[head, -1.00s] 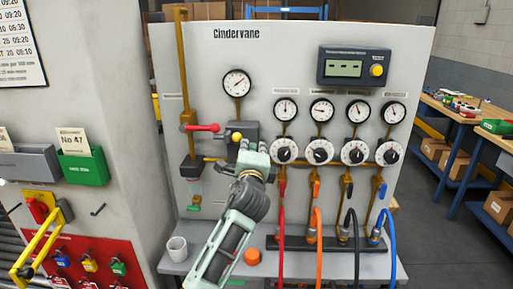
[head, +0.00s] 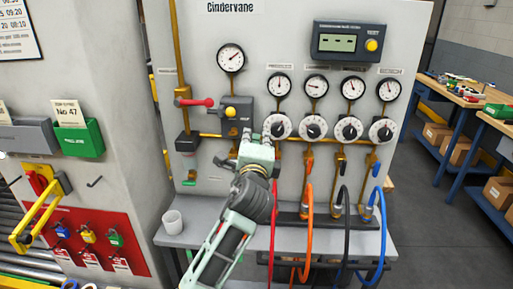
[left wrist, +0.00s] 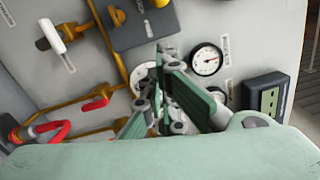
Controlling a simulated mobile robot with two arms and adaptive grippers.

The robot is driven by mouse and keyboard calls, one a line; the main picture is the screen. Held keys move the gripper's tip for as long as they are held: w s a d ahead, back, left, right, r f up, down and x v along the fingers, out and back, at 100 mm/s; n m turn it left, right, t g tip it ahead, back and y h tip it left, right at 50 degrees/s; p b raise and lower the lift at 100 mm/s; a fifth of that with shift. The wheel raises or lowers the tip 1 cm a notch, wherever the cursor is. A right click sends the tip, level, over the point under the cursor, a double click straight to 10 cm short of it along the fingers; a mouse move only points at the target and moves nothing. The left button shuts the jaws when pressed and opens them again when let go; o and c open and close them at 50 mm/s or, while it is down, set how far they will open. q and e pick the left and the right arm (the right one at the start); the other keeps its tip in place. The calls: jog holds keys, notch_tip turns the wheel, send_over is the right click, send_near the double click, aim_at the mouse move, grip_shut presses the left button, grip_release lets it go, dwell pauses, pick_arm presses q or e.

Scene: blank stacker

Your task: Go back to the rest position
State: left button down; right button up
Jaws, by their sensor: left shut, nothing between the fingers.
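My left gripper (head: 258,145) is in front of the Cindervane panel (head: 285,60), at the left end of the row of black-and-white dials, near the leftmost dial (head: 277,126). Its fingers are together with nothing between them. In the left wrist view the gripper (left wrist: 165,100) points at the panel, and its fingers partly hide a white dial. I cannot tell whether the fingertips touch the panel. My right gripper is not in view.
A shelf (head: 190,236) below the panel holds a white cup (head: 173,222). Red, orange, black and blue hoses hang at the right. A red-handled valve (head: 195,102) is left of the gripper. A red lock board (head: 95,240) stands at the left. A workbench (head: 465,100) stands at the right.

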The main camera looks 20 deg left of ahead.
pick_arm(q)
jog(key=s+d+f+n+g+h, duration=0.15)
jog(key=s+f+n+g, duration=0.25)
jog(key=s+f, duration=0.65)
jog(key=s+f+n+g+h, duration=0.3)
jog(key=s+f, duration=0.5)
jog(key=f, duration=0.6)
jog(key=s+d+f+n+g+h, duration=0.15)
jog(key=s+f+n+g, duration=0.3)
jog(key=s, duration=0.75)
jog(key=s+d+f+n+g, duration=0.25)
jog(key=s+f, duration=0.35)
jog(key=s, duration=0.6)
notch_tip(320, 180, down, 26)
jog(key=s+g, duration=0.1)
jog(key=s, duration=0.1)
jog(key=s+a+f+g, duration=0.1)
jog(key=s+a+f, duration=0.2)
jog(key=s+f, duration=1.3)
jog(key=shift+s+a+f+g, duration=0.2)
jog(key=shift+s+f+g, duration=0.1)
jog(key=shift+s+f, duration=0.15)
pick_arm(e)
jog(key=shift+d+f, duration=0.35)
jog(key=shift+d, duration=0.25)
